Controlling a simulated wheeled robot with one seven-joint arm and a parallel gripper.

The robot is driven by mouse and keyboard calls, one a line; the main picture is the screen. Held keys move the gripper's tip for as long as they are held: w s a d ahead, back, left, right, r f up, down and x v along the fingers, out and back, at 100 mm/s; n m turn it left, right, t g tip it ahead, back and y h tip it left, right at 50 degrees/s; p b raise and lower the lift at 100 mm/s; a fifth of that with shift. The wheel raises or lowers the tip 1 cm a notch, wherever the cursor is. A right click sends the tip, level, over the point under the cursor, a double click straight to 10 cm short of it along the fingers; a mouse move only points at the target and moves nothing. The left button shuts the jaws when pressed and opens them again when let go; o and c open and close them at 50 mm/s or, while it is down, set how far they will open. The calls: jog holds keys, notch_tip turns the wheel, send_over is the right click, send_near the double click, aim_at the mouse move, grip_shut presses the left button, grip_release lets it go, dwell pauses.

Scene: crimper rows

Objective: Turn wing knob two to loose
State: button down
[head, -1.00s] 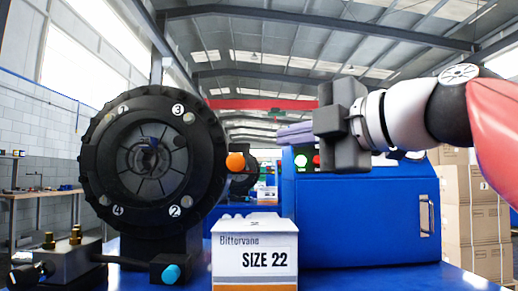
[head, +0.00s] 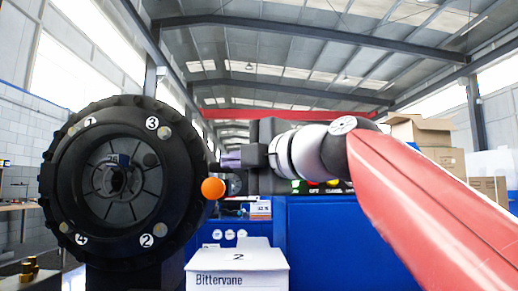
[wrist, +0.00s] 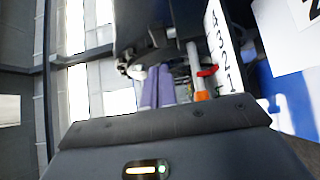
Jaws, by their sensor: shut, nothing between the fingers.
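A round black crimper head (head: 60,185) stands at left in the head view, with numbered labels around its face. The label 2 (head: 146,240) is at its lower right, beside a small pale round fitting (head: 159,229). An orange knob (head: 213,188) sticks out at its right side. My gripper (head: 226,159) is shut and empty just right of the crimper's rim, above the orange knob. In the wrist view its two purple fingers (wrist: 158,78) lie side by side. Right of them are a red part (wrist: 207,72) and a strip numbered 4 3 2 1 (wrist: 216,45). Which part is wing knob two is unclear.
A white box marked 2 and Bittervane (head: 238,274) stands below my gripper. A blue cabinet (head: 335,240) with coloured buttons is behind my arm. Brass fittings (head: 30,268) are at the lower left. Cardboard boxes (head: 425,130) are at the right.

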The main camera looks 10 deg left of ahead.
aim_at(222, 171)
jog(key=shift+w+a+p, duration=0.2)
jog(key=shift+w+p, duration=0.05)
jog(key=shift+w, duration=0.7)
jog(key=shift+w+a+p, duration=0.15)
jog(key=shift+w+p, duration=0.05)
jog(key=shift+w, duration=0.75)
jog(key=shift+w+d+n+g+y, duration=0.3)
jog(key=shift+n+g+y, duration=0.2)
jog(key=shift+n+g, duration=0.3)
